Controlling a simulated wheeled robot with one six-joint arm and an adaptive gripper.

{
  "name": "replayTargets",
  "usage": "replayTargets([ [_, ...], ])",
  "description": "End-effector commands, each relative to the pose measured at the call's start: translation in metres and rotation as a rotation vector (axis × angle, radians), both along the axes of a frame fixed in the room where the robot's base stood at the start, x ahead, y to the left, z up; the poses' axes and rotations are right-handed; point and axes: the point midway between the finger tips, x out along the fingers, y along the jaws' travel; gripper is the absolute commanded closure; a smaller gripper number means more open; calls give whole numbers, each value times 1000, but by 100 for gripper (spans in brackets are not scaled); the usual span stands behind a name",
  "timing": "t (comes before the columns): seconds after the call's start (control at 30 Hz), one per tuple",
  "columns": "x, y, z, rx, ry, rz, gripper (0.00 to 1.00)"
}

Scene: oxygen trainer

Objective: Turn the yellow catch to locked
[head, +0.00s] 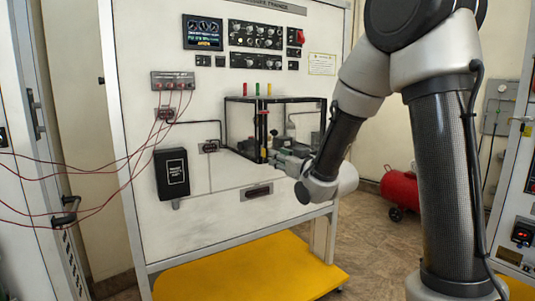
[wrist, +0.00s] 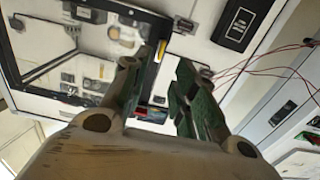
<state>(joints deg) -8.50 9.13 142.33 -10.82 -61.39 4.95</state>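A small yellow piece, which looks like the yellow catch (wrist: 162,49), shows in the wrist view on the dark frame of a clear box (wrist: 62,72). It lies beyond the gap between my fingertips, and I cannot tell which way it is turned. In the head view the clear box (head: 297,99) is fixed to the white panel, and the catch cannot be made out clearly. My gripper (head: 276,159) is by the lower front corner of the box. In the wrist view my gripper (wrist: 160,72) has its two fingers apart with nothing held between them.
The white trainer panel (head: 220,175) carries a screen (head: 203,32), switches and a black box (head: 172,173). Red cables (head: 110,165) run left from the panel. A yellow base board (head: 250,270) lies below. A red tank (head: 400,188) stands on the floor behind my arm.

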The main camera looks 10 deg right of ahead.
Motion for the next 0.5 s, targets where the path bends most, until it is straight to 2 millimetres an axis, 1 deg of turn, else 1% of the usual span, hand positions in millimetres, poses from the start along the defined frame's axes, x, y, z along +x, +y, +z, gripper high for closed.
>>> replayTargets([
  [0.07,6,2,3,6,-11,2,72],
  [0.17,20,7,2,7,-9,1,72],
  [0.4,58,19,2,6,-9,1,72],
  [0.5,67,22,2,6,-9,1,72],
])
